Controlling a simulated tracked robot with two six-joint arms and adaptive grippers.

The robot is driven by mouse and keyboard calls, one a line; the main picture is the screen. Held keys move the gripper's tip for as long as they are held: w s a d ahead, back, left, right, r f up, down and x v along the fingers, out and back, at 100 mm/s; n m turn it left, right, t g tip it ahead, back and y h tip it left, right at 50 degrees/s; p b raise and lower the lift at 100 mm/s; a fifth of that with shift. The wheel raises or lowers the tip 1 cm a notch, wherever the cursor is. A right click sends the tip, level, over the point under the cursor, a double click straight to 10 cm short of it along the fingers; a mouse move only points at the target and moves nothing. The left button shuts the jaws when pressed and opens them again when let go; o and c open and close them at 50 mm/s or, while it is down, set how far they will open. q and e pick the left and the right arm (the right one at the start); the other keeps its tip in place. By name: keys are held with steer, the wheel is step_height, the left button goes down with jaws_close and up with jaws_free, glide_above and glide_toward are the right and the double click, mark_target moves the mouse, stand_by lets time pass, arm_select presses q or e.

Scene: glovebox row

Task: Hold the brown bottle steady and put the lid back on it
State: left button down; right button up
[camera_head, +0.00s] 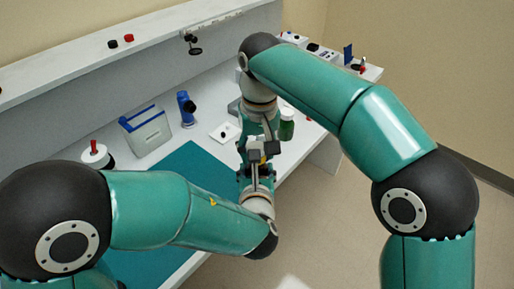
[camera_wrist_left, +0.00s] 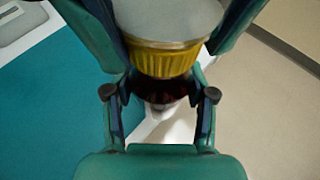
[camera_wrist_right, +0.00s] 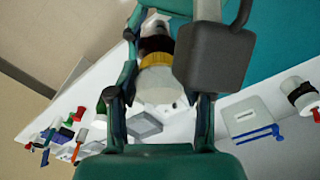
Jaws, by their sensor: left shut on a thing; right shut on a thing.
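The brown bottle (camera_wrist_left: 160,90) shows dark between my left gripper's fingers (camera_wrist_left: 158,97) in the left wrist view, with a white part below it. The lid (camera_wrist_left: 160,60), ribbed yellow with a pale top, is directly above the bottle's dark part. In the right wrist view the lid (camera_wrist_right: 158,84) is between my right gripper's fingers (camera_wrist_right: 160,92), and the dark bottle (camera_wrist_right: 155,44) lies just beyond its yellow rim. I cannot tell whether the lid is seated or only close. In the head view the grippers mostly hide both.
A teal mat (camera_head: 180,185) covers the front of the white bench. Behind it stand a grey box with blue trim (camera_head: 148,132), a blue bottle (camera_head: 186,108) and a small white plate (camera_head: 225,132). A green jar (camera_head: 287,125) stands near the bench's right edge, close to my right arm.

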steer(key=m, duration=0.3)
steer(key=shift+a+m, duration=0.15)
steer(key=shift+m, duration=0.25)
steer(key=m, duration=0.4)
steer(key=shift+a, duration=0.15)
steer(key=m, duration=0.6)
steer(key=shift+w+a+m, duration=0.15)
steer(key=shift+w+m, duration=0.1)
steer(key=shift+m, duration=0.15)
steer(key=m, duration=0.4)
steer(key=shift+w+h, duration=0.2)
steer(key=shift+h, duration=0.1)
steer(key=m, duration=0.4)
steer(key=shift+w+m, duration=0.15)
steer(key=shift+m, duration=0.25)
steer(key=m, duration=0.4)
steer(key=shift+w, duration=0.15)
steer(key=m, duration=0.3)
steer(key=shift+w, duration=0.1)
